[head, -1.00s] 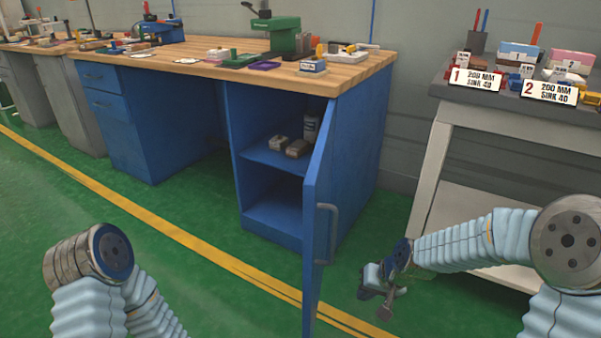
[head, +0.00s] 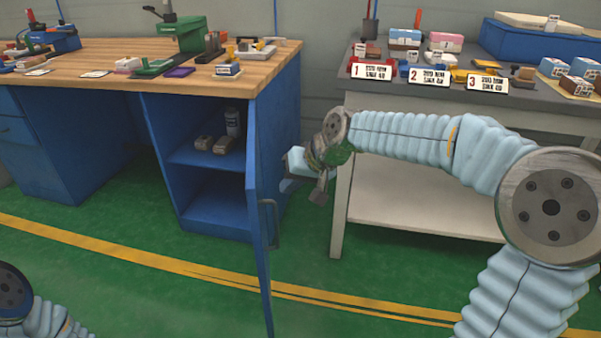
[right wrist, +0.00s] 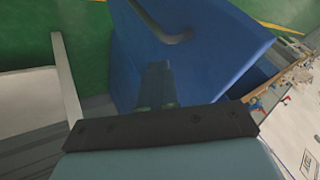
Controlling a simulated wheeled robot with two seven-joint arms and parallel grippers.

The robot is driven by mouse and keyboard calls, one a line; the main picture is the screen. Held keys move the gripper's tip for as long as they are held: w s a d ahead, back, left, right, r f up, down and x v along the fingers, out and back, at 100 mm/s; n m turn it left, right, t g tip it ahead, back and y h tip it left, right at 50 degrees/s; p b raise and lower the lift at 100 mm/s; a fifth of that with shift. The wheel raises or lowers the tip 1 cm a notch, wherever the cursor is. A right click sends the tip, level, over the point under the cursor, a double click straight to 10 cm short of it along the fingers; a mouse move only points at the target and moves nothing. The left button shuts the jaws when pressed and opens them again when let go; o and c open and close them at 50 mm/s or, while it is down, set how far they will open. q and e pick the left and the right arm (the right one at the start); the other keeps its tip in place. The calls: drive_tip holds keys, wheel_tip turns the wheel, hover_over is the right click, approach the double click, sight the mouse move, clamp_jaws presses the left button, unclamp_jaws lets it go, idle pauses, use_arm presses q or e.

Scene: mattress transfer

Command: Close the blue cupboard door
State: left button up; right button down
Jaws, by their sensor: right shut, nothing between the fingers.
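The blue cupboard door (head: 255,235) stands wide open, almost edge-on in the head view, with its grey handle (head: 272,224) on the right-hand face. The open blue cupboard (head: 216,206) shows its inside and a shelf. My right gripper (head: 288,185) is just right of the door, above the handle's level, shut and empty. In the right wrist view the shut fingers (right wrist: 159,72) lie in front of the door face (right wrist: 215,50), with the handle (right wrist: 165,30) beyond them. I cannot tell whether they touch the door. My left gripper is out of view.
The wooden benchtop (head: 110,58) above the cupboard carries tools and small boxes. A grey table (head: 400,93) with labelled parts stands to the right, its pale leg (head: 341,215) close to my right forearm. Green floor (head: 120,290) lies clear in front.

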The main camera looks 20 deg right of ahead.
drive_tip(key=shift+w+a+f+p, duration=0.15)
drive_tip(key=shift+w+a, duration=0.1)
drive_tip(key=shift+a, duration=0.45)
drive_tip(key=shift+w+a+f+p, duration=0.1)
drive_tip(key=shift+w+a+f, duration=0.15)
drive_tip(key=shift+a, duration=0.5)
drive_tip(key=shift+w+a+f+p, duration=0.15)
drive_tip(key=shift+w+a, duration=0.15)
drive_tip(key=shift+a, duration=0.4)
